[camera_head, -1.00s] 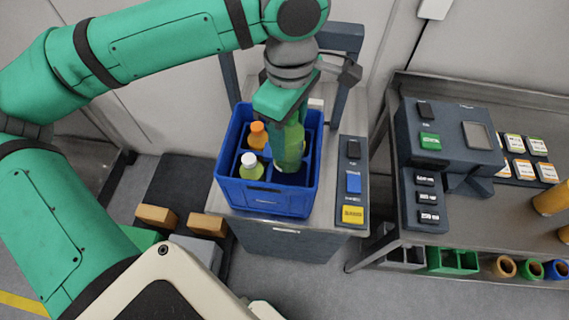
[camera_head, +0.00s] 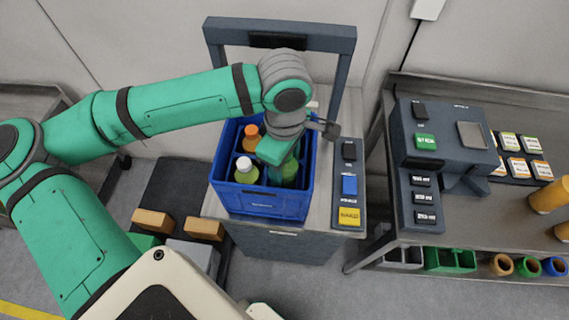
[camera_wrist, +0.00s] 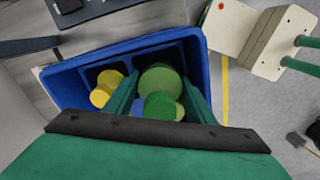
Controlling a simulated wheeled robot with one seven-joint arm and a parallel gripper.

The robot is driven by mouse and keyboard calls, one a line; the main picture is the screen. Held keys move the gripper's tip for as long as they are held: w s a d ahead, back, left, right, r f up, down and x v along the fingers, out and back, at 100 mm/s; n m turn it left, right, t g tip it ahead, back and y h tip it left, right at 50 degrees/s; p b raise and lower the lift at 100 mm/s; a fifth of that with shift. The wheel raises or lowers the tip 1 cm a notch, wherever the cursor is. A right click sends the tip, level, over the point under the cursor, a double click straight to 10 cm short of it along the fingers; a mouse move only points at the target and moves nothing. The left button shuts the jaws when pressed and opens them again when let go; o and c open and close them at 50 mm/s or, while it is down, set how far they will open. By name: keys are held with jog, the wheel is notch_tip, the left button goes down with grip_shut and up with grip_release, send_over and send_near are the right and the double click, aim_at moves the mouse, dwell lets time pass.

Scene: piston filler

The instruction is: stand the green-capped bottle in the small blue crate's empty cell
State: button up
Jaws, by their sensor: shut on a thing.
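The small blue crate (camera_head: 262,204) stands on the filler's bench, and its wall (camera_wrist: 62,88) also shows in the wrist view. An orange-capped bottle (camera_head: 252,132) and a white-capped bottle (camera_head: 245,172) stand in its left cells. My gripper (camera_head: 284,160) is over the crate's right side, fingers pointing down into it. It is shut on the green-capped bottle (camera_head: 290,175), whose lower part is inside the crate's front right area. In the wrist view the green cap (camera_wrist: 160,105) lies between the fingers. The crate wall hides the bottle's base, so its contact with the floor cannot be seen.
A dark frame (camera_head: 345,75) rises behind the crate. A button panel (camera_head: 349,185) stands close on the crate's right. A second bench (camera_head: 460,222) with a control box (camera_head: 450,135) is farther right. Wooden blocks (camera_head: 205,226) lie at lower left.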

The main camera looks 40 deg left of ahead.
jog(key=shift+f, duration=0.6)
jog(key=o, duration=1.1)
notch_tip(320, 180, up, 13)
jog(key=shift+r, duration=0.1)
dwell(0.4)
